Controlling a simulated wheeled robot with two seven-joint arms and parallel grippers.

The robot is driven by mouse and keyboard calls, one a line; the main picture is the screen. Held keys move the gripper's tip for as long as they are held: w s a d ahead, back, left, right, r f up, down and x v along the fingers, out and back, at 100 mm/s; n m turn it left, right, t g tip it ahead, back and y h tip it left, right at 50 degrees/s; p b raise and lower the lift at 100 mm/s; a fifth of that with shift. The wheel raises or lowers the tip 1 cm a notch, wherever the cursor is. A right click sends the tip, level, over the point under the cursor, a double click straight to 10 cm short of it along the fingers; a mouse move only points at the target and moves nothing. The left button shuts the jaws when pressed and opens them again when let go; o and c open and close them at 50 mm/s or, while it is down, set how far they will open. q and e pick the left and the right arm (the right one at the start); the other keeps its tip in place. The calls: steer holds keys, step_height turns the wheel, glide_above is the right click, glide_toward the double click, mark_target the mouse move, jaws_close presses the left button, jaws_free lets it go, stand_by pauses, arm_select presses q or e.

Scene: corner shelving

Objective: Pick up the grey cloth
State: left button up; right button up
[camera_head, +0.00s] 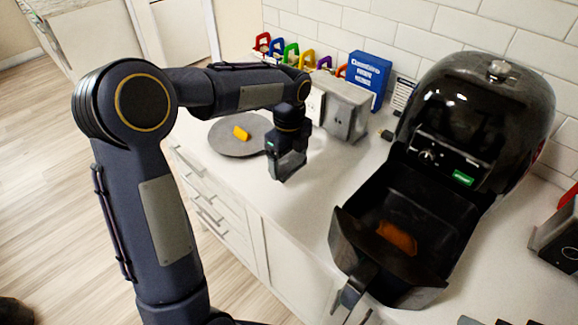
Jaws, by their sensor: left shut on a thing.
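My left gripper (287,166) points down over the white counter, just right of a round grey plate. It is shut on a small grey piece that looks like the grey cloth (288,164); the fingers hide much of it, so its shape is hard to tell. It hangs close to the counter top, and I cannot tell whether it touches. My right gripper is not in view.
The grey plate (228,146) holds a yellow piece (241,133). A grey toaster (346,108) stands behind the gripper, with a blue box (367,76) beyond. A black air fryer (480,105) has its drawer (345,240) pulled out, a brown piece (397,238) inside.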

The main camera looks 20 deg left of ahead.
arm_select(q)
steer(key=s+a+r+b, duration=0.1)
steer(key=s+a+r, duration=0.5)
steer(key=s+r, duration=0.3)
steer(key=s, duration=0.3)
steer(key=shift+s+a+r+b, duration=0.2)
steer(key=shift+s+r+b, duration=0.1)
steer(key=shift+r, duration=0.1)
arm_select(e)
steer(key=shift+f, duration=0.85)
arm_select(q)
steer(key=shift+w, duration=0.1)
